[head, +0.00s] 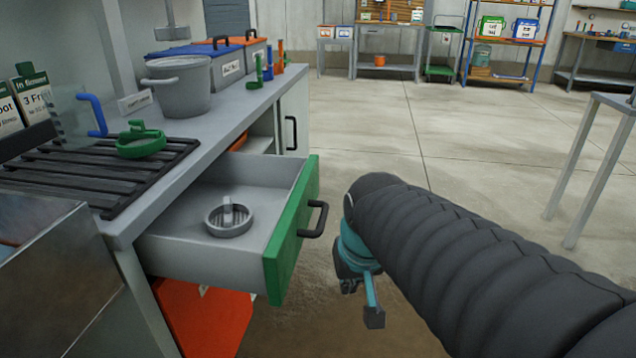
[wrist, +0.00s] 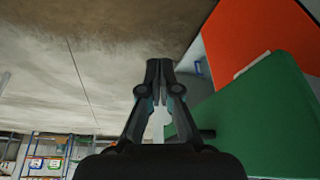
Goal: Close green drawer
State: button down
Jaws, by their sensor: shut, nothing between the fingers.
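The green drawer (head: 290,240) is pulled well out from under the grey counter. Its green front has a black bar handle (head: 314,219), and a small round grey strainer-like item (head: 229,219) lies inside. In the head view my arm reaches in from the right, with my gripper (head: 362,287) low and to the right of the drawer front; the fingertips are partly hidden. In the wrist view my gripper (wrist: 159,64) is shut and empty, and the green front (wrist: 262,120) fills the right side. It appears apart from the front, though the exact gap is unclear.
An orange-red panel (head: 203,318) shows below the drawer. The counter holds a grey pot (head: 178,88), a green item (head: 141,142) on a black rack, and lidded boxes (head: 224,68). The floor right of the drawer is open, with a grey table leg (head: 583,170) farther right.

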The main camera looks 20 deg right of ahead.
jog(key=w+d+r+m+g+y, duration=0.1)
jog(key=w+d+r+m, duration=0.2)
jog(key=w+d+m, duration=0.5)
jog(key=w+d+r+m+g+y, duration=0.1)
jog(key=w+d+r+m, duration=0.35)
jog(key=w, duration=0.65)
jog(key=w+r+m+y, duration=0.2)
jog(key=w+r+m, duration=0.1)
jog(key=r+m, duration=0.4)
jog(key=w+a+f+m+b, duration=0.2)
jog(key=w+a+f, duration=0.1)
jog(key=a+f, duration=0.4)
jog(key=shift+x, duration=1.15)
jog(key=shift+s+a+m, duration=0.1)
jog(key=shift+m, duration=0.15)
